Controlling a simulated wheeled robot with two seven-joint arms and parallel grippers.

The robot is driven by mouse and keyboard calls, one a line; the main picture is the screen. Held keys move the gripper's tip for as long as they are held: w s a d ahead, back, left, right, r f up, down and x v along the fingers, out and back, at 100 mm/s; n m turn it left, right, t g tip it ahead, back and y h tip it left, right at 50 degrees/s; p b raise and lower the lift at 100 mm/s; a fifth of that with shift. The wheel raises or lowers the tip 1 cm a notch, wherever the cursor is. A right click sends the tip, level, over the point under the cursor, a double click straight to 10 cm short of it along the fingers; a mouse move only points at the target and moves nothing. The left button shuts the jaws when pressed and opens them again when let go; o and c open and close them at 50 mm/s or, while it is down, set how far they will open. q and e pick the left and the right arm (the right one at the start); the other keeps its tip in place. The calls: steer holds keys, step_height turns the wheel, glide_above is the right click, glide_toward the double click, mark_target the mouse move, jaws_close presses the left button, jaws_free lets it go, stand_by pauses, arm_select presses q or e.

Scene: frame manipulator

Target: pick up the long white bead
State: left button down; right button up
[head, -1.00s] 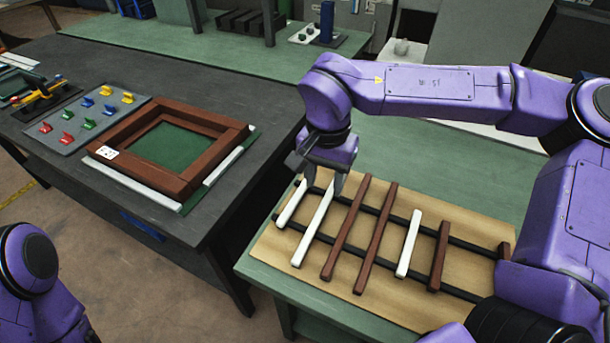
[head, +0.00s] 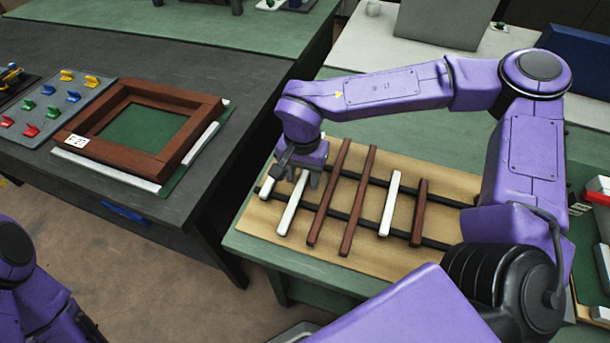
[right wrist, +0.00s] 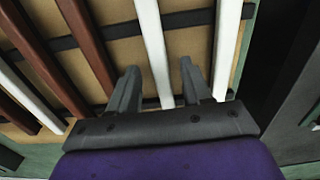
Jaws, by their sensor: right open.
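A long white bead (head: 291,210) lies across the dark rails on the tan board, second from the left. My right gripper (head: 299,174) is open above its far part and hides that end in the head view. In the right wrist view the long white bead (right wrist: 153,45) runs between the two open fingers of my right gripper (right wrist: 160,78). I cannot tell whether the fingers touch it. Another white bead (head: 268,184) lies just to its left, also partly hidden by the gripper. My left gripper is out of view; only part of my left arm shows.
Brown beads (head: 328,195) and a shorter white bead (head: 390,204) lie to the right on the same rails. A brown frame (head: 103,140) with white strips beside it sits on the dark table at left. A gap separates the two tables.

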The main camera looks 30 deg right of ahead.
steer(key=shift+s+r, duration=0.1)
steer(key=shift+s, duration=0.05)
steer(key=c, duration=0.5)
jaws_close()
